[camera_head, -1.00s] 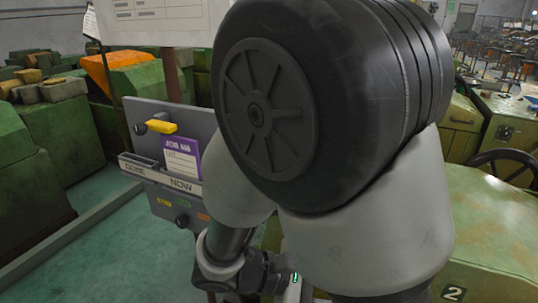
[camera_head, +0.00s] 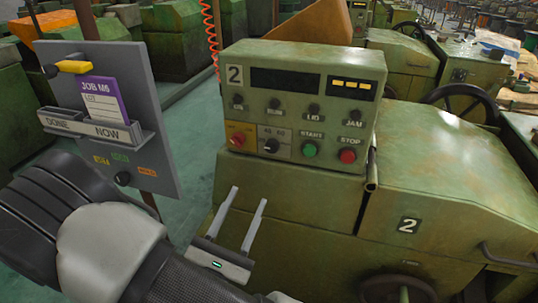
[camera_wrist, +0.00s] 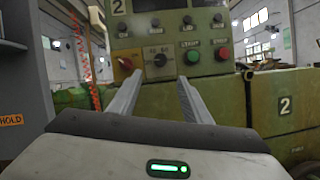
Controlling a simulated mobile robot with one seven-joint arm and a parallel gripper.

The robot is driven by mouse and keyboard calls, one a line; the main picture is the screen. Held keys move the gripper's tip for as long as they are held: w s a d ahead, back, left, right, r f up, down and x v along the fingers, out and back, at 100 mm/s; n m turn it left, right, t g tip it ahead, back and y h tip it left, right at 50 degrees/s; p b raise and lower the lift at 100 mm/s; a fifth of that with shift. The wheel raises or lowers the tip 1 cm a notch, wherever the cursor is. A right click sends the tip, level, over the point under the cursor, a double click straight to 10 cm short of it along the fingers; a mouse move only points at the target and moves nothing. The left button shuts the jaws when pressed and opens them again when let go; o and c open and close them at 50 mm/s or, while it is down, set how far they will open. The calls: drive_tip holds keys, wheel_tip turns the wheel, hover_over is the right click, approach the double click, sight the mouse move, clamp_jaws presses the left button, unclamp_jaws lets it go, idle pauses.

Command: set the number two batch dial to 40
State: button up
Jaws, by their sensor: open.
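The number two control box (camera_head: 300,105) is green, with a "2" plate at its upper left. Its batch dial (camera_head: 271,145) is a dark knob on a light plate, between an orange-red switch (camera_head: 238,139) and the green START button (camera_head: 309,149). The dial also shows in the wrist view (camera_wrist: 160,60), above and between my fingertips. Its exact pointing is too small to read. My gripper (camera_head: 245,194) is open and empty, below and in front of the box, apart from the dial.
The red STOP button (camera_head: 348,156) is right of START. The machine's green cover (camera_head: 450,190) spreads to the right.

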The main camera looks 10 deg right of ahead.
sight(271, 149)
drive_tip(key=x, duration=1.3)
drive_tip(key=shift+w+d+p, duration=0.25)
drive_tip(key=shift+w+p, duration=0.05)
drive_tip(key=c, duration=1)
